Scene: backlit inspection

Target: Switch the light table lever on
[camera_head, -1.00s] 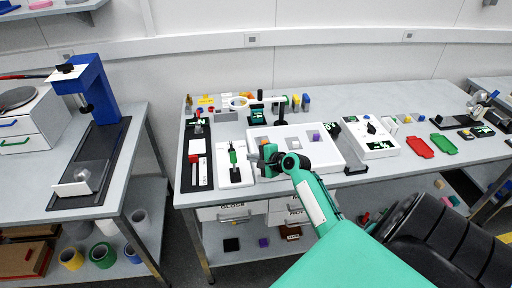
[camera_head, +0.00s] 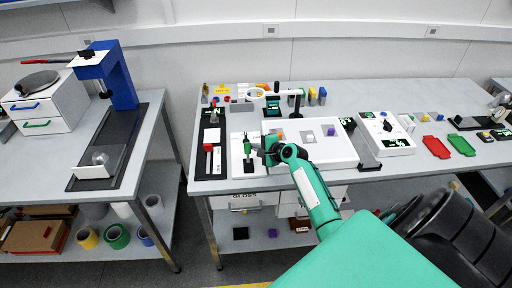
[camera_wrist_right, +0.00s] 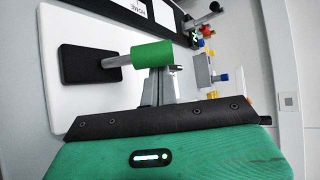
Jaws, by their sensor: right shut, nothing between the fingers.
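The lever has a green handle (camera_head: 247,147) on a grey stem, with a black base (camera_wrist_right: 88,63) on a white plate (camera_head: 237,170). It stands at the left of the bench, left of the white light table (camera_head: 338,153). The handle also shows in the right wrist view (camera_wrist_right: 153,53). My right gripper (camera_head: 262,152) is shut and empty, just right of the handle. In the wrist view its fingers (camera_wrist_right: 159,80) are right beside the handle; I cannot tell whether they touch it. My left gripper is out of view.
A black strip with a red-handled slider (camera_head: 208,148) lies left of the lever plate. A ring on a stand (camera_head: 256,93) and small coloured parts stand behind. A purple block (camera_head: 331,131) is on the light table. A white dial box (camera_head: 385,130) stands to the right.

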